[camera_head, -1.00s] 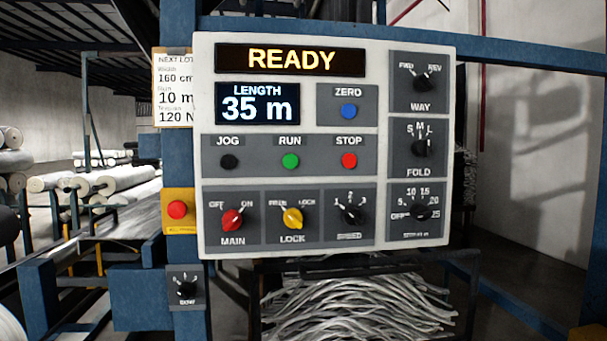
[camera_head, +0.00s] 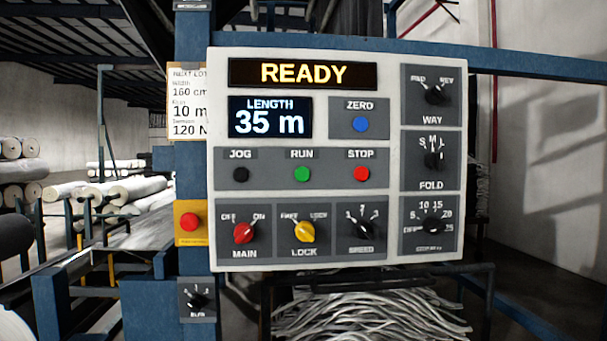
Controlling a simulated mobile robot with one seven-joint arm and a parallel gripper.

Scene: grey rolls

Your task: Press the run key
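The run key is a round green button (camera_head: 302,174) under the word RUN, in the middle row of the white control panel (camera_head: 388,230). The black JOG button (camera_head: 241,175) is to its left and the red STOP button (camera_head: 361,174) to its right. The top display (camera_head: 302,73) reads READY in yellow. The length display (camera_head: 270,118) reads 35 m. My gripper is not in this view, and nothing covers the green button.
Below the keys are the red MAIN knob (camera_head: 244,232), yellow LOCK knob (camera_head: 304,231) and black SPEED knob (camera_head: 362,231). A red button on a yellow box (camera_head: 190,222) sits on the blue post at left. Grey strands (camera_head: 370,315) lie below the panel.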

